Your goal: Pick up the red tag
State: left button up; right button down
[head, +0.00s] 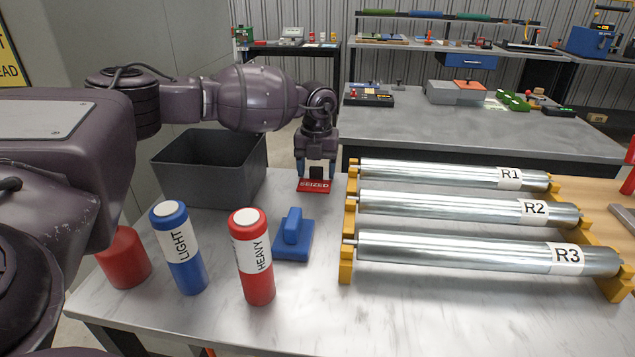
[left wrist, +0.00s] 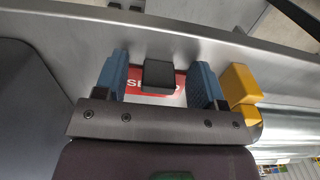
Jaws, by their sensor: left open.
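The red tag (head: 314,187), lettered "SEIZED" in white, lies flat on the grey table near its far edge. A small black block stands on the tag, like a grip; it shows in the left wrist view (left wrist: 158,74). My left gripper (head: 317,170) points down over the tag, open, with its blue fingers on either side of the black block. In the left wrist view there are gaps between the block and both fingers, and the red tag (left wrist: 140,88) is partly hidden. My right gripper is not in view.
A dark grey bin (head: 207,175) stands left of the tag. Steel rollers R1 (head: 440,172), R2 (head: 450,206) and R3 (head: 460,250) lie to the right on yellow supports. A blue handled block (head: 293,240), red HEAVY bottle (head: 254,275) and blue LIGHT bottle (head: 183,265) stand nearer.

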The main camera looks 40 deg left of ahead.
pick_arm(q)
jog(key=shift+r, duration=0.1)
jog(key=c, duration=1)
